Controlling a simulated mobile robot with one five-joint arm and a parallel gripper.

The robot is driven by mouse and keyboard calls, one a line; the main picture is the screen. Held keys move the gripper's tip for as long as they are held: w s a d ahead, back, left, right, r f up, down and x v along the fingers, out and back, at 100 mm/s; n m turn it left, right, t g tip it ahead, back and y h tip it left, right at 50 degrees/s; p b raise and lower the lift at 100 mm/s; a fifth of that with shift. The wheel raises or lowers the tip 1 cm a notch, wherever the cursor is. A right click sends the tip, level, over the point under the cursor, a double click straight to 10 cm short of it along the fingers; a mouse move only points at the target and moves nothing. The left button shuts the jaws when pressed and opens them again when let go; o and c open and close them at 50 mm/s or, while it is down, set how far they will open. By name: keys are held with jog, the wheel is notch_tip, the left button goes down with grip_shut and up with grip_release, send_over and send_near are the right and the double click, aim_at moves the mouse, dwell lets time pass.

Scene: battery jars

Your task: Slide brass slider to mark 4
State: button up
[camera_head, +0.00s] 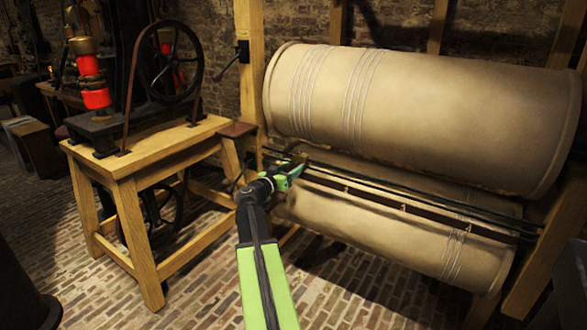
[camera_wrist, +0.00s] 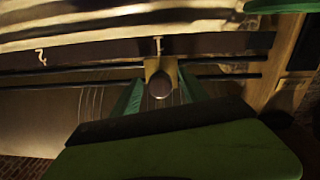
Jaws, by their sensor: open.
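The brass slider (camera_wrist: 161,68) sits on two dark rails (camera_wrist: 90,69), with its round knob (camera_wrist: 159,86) facing the wrist camera. It lines up with the mark 1 on the dark scale strip (camera_wrist: 100,50). A mark 2 (camera_wrist: 40,57) shows farther left in that view; mark 4 cannot be made out. My gripper (camera_wrist: 160,92) is open, with one green finger on each side of the knob; whether either touches it is unclear. In the head view my gripper (camera_head: 290,172) is at the left end of the rails (camera_head: 420,201), hiding most of the slider.
A large upper coil drum (camera_head: 440,110) hangs above the rails and a lower drum (camera_head: 370,225) lies behind and below them. A wooden table (camera_head: 150,155) with a wheel machine stands to the left. A wooden post (camera_head: 250,80) stands close to the rails' left end.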

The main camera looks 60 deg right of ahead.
jog(key=shift+d, duration=0.3)
grip_shut()
dwell(1.3)
